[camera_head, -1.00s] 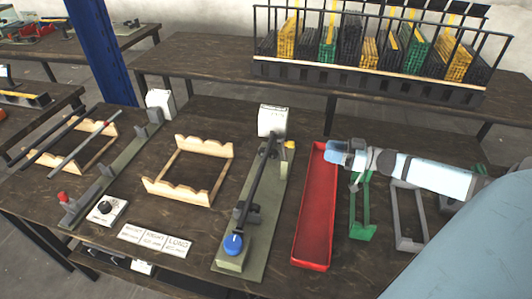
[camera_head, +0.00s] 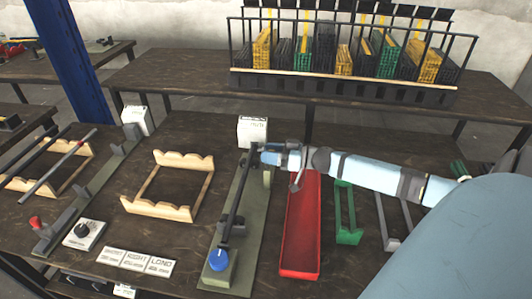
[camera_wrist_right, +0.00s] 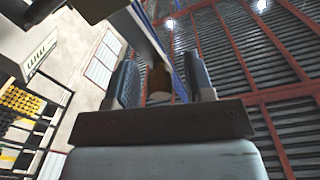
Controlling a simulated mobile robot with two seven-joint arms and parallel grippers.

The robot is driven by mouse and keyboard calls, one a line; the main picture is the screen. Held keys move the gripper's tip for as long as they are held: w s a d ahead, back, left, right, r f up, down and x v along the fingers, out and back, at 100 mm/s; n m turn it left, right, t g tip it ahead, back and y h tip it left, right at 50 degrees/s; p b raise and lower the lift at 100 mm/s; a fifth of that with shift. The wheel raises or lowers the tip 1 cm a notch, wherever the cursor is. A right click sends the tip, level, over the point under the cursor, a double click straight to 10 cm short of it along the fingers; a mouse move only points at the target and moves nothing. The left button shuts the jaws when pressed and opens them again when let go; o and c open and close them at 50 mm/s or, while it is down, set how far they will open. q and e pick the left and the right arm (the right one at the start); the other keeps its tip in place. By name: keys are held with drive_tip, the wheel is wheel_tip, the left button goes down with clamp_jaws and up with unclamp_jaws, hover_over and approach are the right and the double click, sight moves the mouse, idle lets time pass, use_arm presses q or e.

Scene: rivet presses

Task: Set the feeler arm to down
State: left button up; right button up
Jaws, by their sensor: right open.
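The olive-green press fixture (camera_head: 242,262) stands mid-table, with a long dark bar (camera_head: 236,200) along it, a blue knob (camera_head: 217,259) at its near end and a white box (camera_head: 252,131) at its far end. My right gripper (camera_head: 266,154) is at the far end of the fixture, just in front of the white box. In the right wrist view its two fingers (camera_wrist_right: 160,80) are apart, with an orange-brown piece (camera_wrist_right: 158,82) between them. This may be the feeler arm's tip; the gripper hides that area in the head view. My left gripper is out of view.
A red tray (camera_head: 300,245) lies right of the fixture, beneath my forearm. A green frame (camera_head: 347,236) is farther right. A wooden cradle (camera_head: 160,208), label cards (camera_head: 136,261) and a second fixture (camera_head: 83,206) are to the left. A rack (camera_head: 345,90) stands behind.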

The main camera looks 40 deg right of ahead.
drive_tip(key=shift+w+a, duration=0.4)
drive_tip(key=shift+w, duration=0.15)
clamp_jaws()
